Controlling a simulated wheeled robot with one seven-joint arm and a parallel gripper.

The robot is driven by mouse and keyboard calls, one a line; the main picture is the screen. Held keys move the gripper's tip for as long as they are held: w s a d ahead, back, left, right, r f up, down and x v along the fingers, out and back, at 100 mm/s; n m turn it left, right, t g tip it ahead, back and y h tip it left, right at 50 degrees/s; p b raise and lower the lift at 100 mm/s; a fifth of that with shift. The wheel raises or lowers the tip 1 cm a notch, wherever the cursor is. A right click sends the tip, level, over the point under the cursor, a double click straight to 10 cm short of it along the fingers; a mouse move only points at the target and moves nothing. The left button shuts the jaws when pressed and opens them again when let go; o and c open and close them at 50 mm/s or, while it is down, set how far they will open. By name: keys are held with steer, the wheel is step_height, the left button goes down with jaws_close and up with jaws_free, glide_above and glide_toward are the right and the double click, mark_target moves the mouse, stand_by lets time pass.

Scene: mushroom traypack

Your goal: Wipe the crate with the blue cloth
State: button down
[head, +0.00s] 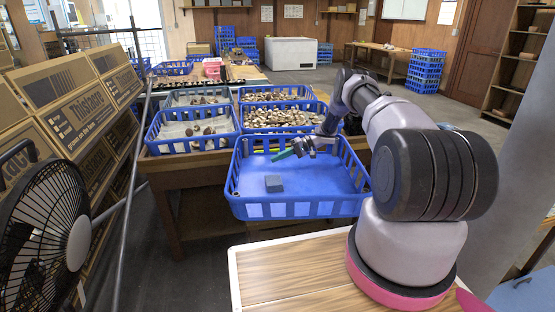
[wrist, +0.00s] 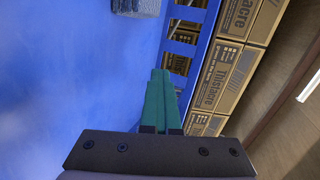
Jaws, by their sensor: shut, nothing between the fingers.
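The blue cloth (head: 273,184) is a small folded grey-blue block lying on the floor of the front blue crate (head: 325,178), towards its left front. The cloth also shows at the top edge of the wrist view (wrist: 137,6), partly cut off. Apart from the cloth, the crate's floor looks bare. My gripper (head: 283,155) is over the back left part of the crate, apart from the cloth. Its green fingers (wrist: 161,98) are shut together with nothing between them.
Crates of mushrooms (head: 276,95) stand directly behind the front crate, with another (head: 192,144) at back left. Stacked cardboard boxes (head: 75,110) and a fan (head: 45,225) are at left. A wooden-topped surface (head: 290,272) is in front.

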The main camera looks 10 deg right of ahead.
steer(key=shift+s+a+r, duration=0.1)
steer(key=shift+s+a, duration=0.05)
steer(key=shift+s, duration=1.75)
steer(key=shift+s+a+r, duration=0.1)
steer(key=shift+s, duration=1.75)
steer(key=shift+s+a+r, duration=0.1)
steer(key=shift+s+a, duration=0.05)
steer(key=shift+s, duration=1.75)
steer(key=shift+r, duration=3)
steer(key=shift+r, duration=0.1)
step_height(320, 180, up, 3)
steer(key=shift+f, duration=0.1)
